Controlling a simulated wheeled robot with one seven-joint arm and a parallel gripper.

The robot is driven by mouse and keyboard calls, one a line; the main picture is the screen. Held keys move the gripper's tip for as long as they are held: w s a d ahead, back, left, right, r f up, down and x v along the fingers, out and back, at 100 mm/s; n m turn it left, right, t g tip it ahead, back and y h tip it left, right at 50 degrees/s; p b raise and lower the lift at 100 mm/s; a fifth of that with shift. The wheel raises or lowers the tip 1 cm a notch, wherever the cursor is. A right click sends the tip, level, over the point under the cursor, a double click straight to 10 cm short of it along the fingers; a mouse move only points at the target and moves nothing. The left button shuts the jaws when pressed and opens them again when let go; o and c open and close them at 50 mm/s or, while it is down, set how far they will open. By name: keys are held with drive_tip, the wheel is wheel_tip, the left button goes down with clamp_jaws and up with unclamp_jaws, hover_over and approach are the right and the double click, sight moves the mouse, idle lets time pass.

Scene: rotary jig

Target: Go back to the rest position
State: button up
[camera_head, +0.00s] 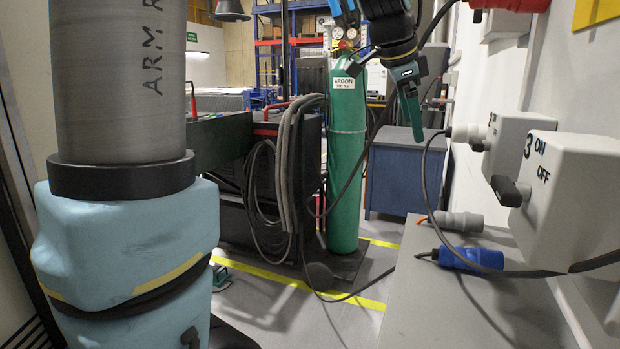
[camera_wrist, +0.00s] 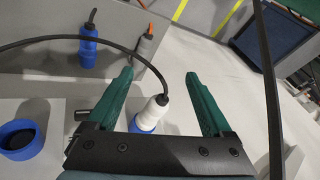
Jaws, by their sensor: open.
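My gripper (camera_head: 411,115) hangs in the upper right of the head view, left of the wall boxes, with its fingers pointing down. In the wrist view my gripper (camera_wrist: 158,76) has its two green fingers wide apart. A white plug (camera_wrist: 152,112) with a black cable shows between the fingers in that picture, at a blue socket ring; neither finger appears to touch it. In the head view the white plug (camera_head: 465,132) sits at the side of the switch box marked 2 (camera_head: 508,150), with its cable hanging down. The gripper is apart from it, to its left.
A grey plug (camera_head: 460,221) and a blue plug (camera_head: 468,258) lie on the grey bench (camera_head: 425,305). Switch box 3 (camera_head: 575,190) juts from the right wall. A green argon cylinder (camera_head: 346,160) and hoses stand at centre. Blue cabinet (camera_head: 402,175) stands behind.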

drive_tip(key=a+f+n+y, duration=0.3)
drive_tip(key=a+f+n, duration=0.7)
drive_tip(key=a+f, duration=0.55)
drive_tip(key=s+a+f+n+g+y, duration=0.1)
drive_tip(key=s+a+f+n+g, duration=0.1)
drive_tip(key=s+a+f+n, duration=0.6)
drive_tip(key=a+f, duration=0.2)
drive_tip(key=a, duration=0.2)
drive_tip(key=shift+s+a+f, duration=0.15)
drive_tip(key=shift+s+a, duration=0.25)
